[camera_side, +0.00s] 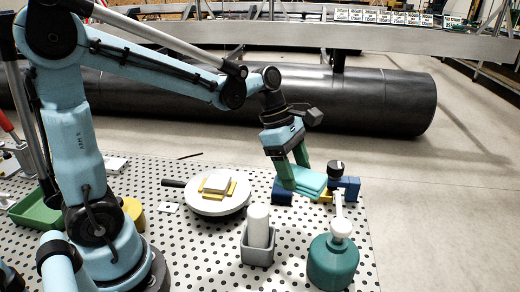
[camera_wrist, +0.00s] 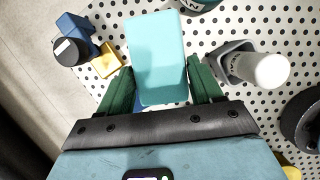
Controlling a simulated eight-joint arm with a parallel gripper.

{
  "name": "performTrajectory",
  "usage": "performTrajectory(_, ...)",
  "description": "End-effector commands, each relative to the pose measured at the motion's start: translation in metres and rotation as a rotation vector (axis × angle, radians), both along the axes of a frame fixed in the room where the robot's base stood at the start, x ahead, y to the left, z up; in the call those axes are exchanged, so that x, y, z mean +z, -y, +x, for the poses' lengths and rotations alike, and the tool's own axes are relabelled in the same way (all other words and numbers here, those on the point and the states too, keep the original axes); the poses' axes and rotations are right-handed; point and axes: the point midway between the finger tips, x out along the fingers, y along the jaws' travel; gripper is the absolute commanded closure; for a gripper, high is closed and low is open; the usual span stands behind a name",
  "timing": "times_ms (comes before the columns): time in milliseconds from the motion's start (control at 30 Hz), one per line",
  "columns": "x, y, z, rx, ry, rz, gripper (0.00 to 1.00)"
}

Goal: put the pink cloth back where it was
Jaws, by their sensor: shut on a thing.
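No pink cloth shows in either view. My gripper (camera_side: 295,171) is shut on a flat light-teal slab (camera_side: 311,181), which looks like a folded cloth or pad. In the wrist view the teal slab (camera_wrist: 157,52) lies between my two green fingers (camera_wrist: 160,82) and reaches out past their tips. In the side view it is beside a blue block (camera_side: 345,187) and a round black-topped thing (camera_side: 335,168), with another blue piece (camera_side: 282,195) below my fingers. I cannot tell whether the slab touches anything below.
A yellow block (camera_wrist: 105,63) is near the blue block. A white cylinder (camera_side: 258,226) stands in a grey holder (camera_side: 257,255). A teal bottle (camera_side: 332,263) stands at the front right. A round white plate (camera_side: 219,207) bears yellow and white pieces. Bare perforated table (camera_side: 195,245) lies front left of the holder.

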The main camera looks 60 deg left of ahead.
Motion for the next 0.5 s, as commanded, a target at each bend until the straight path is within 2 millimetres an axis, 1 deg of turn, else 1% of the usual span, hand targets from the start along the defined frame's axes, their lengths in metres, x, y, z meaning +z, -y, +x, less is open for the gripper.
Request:
performTrajectory(33,-0.01,0.0,0.001,0.001,0.001,0.0,0.64)
performTrajectory(100,-0.023,0.0,0.0,0.002,0.0,0.0,0.64)
performTrajectory(500,-0.095,-0.001,0.001,0.004,0.001,0.0,0.64)
